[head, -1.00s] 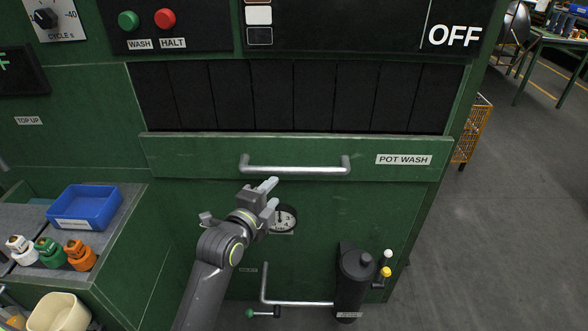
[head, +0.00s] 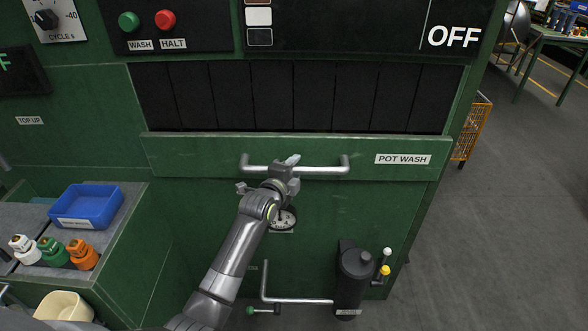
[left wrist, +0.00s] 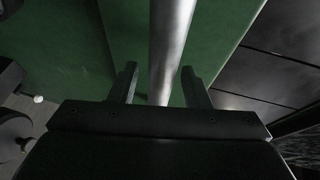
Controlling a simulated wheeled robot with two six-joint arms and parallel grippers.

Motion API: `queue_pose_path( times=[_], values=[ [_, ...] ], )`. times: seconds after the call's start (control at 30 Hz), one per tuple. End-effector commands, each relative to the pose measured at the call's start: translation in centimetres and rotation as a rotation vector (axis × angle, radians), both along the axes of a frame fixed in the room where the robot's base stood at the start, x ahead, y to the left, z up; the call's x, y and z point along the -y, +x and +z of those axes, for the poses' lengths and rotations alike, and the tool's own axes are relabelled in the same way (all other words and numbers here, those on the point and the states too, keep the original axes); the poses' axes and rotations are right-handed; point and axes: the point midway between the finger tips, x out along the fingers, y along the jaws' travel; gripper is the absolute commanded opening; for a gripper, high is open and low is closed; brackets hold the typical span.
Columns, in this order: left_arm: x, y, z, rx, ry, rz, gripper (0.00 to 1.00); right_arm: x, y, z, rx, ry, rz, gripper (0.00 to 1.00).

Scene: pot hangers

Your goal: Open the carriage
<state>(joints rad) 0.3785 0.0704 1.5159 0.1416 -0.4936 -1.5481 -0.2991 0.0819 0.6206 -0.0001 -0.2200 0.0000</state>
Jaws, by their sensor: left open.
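The carriage front is a green panel (head: 210,157) with a POT WASH label (head: 403,159), set below a row of dark strips. A silver bar handle (head: 320,170) runs across it. My left gripper (head: 290,164) is at the middle of the handle in the head view. In the left wrist view the handle (left wrist: 170,50) runs between the two open fingers of my left gripper (left wrist: 158,85), with a gap visible on each side. My right gripper is not in view.
Below the panel are a round gauge (head: 283,218), partly behind my arm, a black cylinder (head: 356,278) and a pipe (head: 300,301). A blue tray (head: 86,206) and several capped bottles stand at left. The floor at right is clear near the machine.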

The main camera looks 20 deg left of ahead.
Motion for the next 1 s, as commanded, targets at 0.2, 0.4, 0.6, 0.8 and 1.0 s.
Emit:
queue_pose_path(
  times=[0.2, 0.4, 0.6, 0.8, 1.0],
  values=[
    [0.03, 0.35, -0.02, 0.001, 0.000, 0.000, 0.43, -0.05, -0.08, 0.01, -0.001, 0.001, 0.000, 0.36],
    [0.03, 0.33, -0.03, 0.001, 0.000, 0.000, 0.37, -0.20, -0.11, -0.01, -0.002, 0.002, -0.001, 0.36],
    [0.03, 0.32, -0.04, 0.000, 0.000, 0.000, 0.11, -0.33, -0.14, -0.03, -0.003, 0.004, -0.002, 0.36],
    [0.03, 0.30, -0.06, 0.000, 0.000, 0.000, 0.00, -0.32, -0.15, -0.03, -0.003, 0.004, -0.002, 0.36],
    [0.04, 0.25, -0.08, -0.001, 0.000, 0.000, 0.00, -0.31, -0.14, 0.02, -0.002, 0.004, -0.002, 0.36]
  ],
)
